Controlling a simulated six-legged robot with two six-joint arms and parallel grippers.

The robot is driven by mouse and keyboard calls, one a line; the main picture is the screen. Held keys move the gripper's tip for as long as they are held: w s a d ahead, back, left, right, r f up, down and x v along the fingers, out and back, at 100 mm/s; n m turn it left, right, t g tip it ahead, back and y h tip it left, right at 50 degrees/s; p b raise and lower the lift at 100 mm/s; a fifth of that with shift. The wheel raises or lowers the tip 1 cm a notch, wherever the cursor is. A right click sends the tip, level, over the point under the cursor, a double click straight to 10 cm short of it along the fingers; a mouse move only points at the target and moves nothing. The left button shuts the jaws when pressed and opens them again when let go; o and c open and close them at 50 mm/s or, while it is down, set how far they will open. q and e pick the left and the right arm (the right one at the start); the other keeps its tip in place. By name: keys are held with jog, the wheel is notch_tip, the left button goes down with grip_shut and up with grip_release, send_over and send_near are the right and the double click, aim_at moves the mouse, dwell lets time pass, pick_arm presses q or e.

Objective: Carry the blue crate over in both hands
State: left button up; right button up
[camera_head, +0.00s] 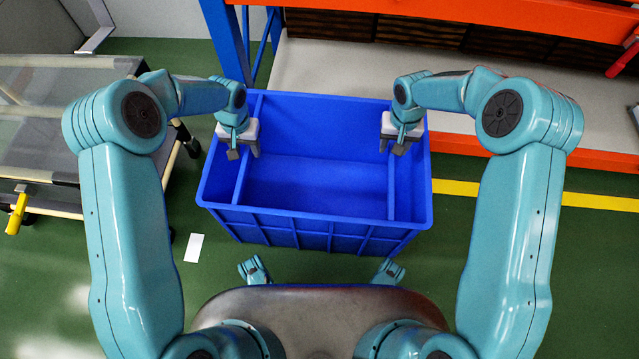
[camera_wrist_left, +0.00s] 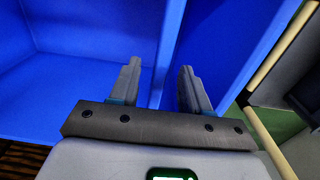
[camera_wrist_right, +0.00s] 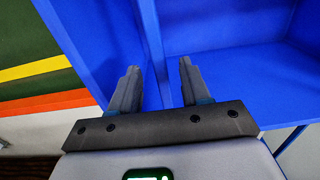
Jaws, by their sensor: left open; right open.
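The blue crate (camera_head: 315,180) is a wide, open, empty box in front of me in the head view. An inner wall runs front to back near each end. My left gripper (camera_head: 243,152) is open at the left inner wall, towards the back. In the left wrist view its fingers (camera_wrist_left: 158,75) stand on either side of that wall's edge. My right gripper (camera_head: 393,147) is open at the right inner wall. In the right wrist view its fingers (camera_wrist_right: 158,75) also straddle the wall edge. I cannot tell whether the fingers touch the walls.
An orange and blue shelf rack (camera_head: 560,35) with dark boxes stands behind the crate. A cart with glassy shelves (camera_head: 60,120) stands at the left. A yellow line (camera_head: 600,202) crosses the green floor at the right. Open floor shows around the crate's front.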

notch_tip(320, 180, down, 5)
jog(key=shift+f, duration=0.1)
pick_arm(q)
notch_tip(320, 180, down, 5)
jog(key=shift+f, duration=0.1)
grip_shut()
pick_arm(e)
grip_shut()
pick_arm(q)
jog(key=shift+w+r, duration=0.1)
jog(key=shift+r, duration=0.1)
pick_arm(e)
jog(key=shift+w+r, duration=0.15)
jog(key=shift+r, duration=0.05)
dwell(0.6)
